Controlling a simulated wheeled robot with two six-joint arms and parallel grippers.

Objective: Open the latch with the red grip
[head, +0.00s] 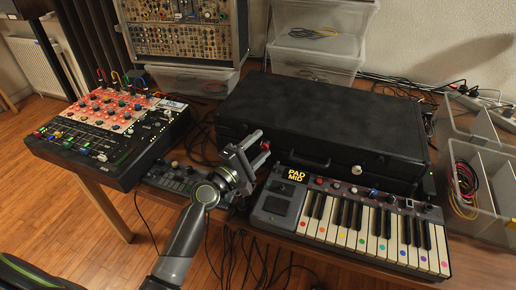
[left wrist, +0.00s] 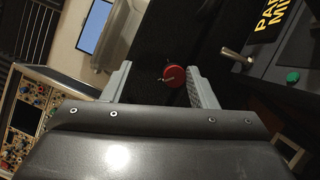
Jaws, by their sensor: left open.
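A closed black case (head: 320,115) lies flat on the table, with its front facing me. The red grip (head: 265,145) of a latch shows at the left of the case's front, small and partly behind my fingers. My left gripper (head: 258,146) is open in front of it. In the left wrist view the round red grip (left wrist: 174,76) is between the fingers of my left gripper (left wrist: 157,72), close to the right finger. I cannot tell whether it touches that finger. The latch body is mostly hidden. My right gripper is not in view.
A keyboard (head: 350,222) stands right of my left arm, in front of the case. A mixer (head: 110,130) is at the left, with a small black device (head: 172,178) beside my arm. A second latch (head: 356,170) is farther right on the case. Clear bins (head: 480,125) stand right.

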